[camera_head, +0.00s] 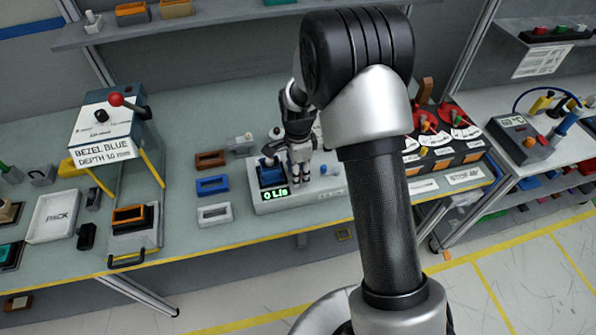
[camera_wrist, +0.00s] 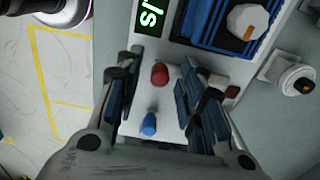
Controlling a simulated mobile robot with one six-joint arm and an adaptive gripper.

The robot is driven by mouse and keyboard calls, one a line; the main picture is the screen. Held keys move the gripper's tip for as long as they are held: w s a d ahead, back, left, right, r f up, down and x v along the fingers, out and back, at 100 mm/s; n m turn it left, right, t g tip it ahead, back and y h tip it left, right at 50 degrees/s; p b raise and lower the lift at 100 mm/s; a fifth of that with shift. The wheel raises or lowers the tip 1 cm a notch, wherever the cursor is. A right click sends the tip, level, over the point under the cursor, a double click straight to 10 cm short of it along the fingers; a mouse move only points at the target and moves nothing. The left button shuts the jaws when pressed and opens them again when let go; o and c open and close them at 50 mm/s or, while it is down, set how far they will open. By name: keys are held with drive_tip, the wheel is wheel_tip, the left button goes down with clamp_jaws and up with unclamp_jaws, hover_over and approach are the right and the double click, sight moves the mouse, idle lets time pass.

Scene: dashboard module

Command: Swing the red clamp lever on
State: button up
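A grey-white test fixture (camera_head: 285,200) with a green digital readout (camera_head: 275,194) stands on the bench. It also shows in the wrist view (camera_wrist: 150,55), with a blue ribbed part (camera_wrist: 190,22) seated at its upper side. A short red knob (camera_wrist: 160,75), seen from above, stands on the fixture; it looks like the red lever's grip. A blue knob (camera_wrist: 149,124) stands just below it in the picture. My gripper (camera_wrist: 163,88) is open, its fingers on either side of the red knob with visible gaps. In the head view my gripper (camera_head: 301,172) is low over the fixture and hides the red knob.
A white octagonal knob (camera_wrist: 248,20) sits over the blue part, and a grey round fitting (camera_wrist: 292,78) is to the right. Coloured frames (camera_head: 213,185) lie left of the fixture. A press with a red-balled lever (camera_head: 116,99) stands further left. My arm covers the bench to the right.

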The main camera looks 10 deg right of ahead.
drive_tip(key=shift+c, duration=0.2)
clamp_jaws()
drive_tip(key=shift+d+n, duration=0.15)
drive_tip(key=shift+n, duration=0.15)
drive_tip(key=n, duration=0.1)
drive_tip(key=d+n, duration=0.1)
drive_tip(key=n, duration=0.1)
drive_tip(key=shift+w+d+n, duration=0.15)
drive_tip(key=shift+d+n, duration=0.1)
drive_tip(key=shift+n, duration=0.05)
drive_tip(key=n, duration=0.1)
drive_tip(key=d+n, duration=0.1)
drive_tip(key=n, duration=0.1)
drive_tip(key=shift+w+d+n, duration=0.1)
drive_tip(key=shift+w+n, duration=0.2)
drive_tip(key=shift+w, duration=0.1)
drive_tip(key=n, duration=0.2)
drive_tip(key=w+d+n, duration=0.1)
drive_tip(key=n, duration=0.2)
drive_tip(key=shift+w+d+n, duration=0.15)
drive_tip(key=shift+w+n, duration=0.15)
drive_tip(key=shift+w, duration=0.05)
drive_tip(key=shift+w+d+n, duration=0.1)
drive_tip(key=shift+w+n, duration=0.4)
drive_tip(key=shift+n, duration=0.65)
drive_tip(key=shift+w+d+n, duration=0.1)
drive_tip(key=shift+w+n, duration=0.35)
drive_tip(key=shift+n, duration=0.7)
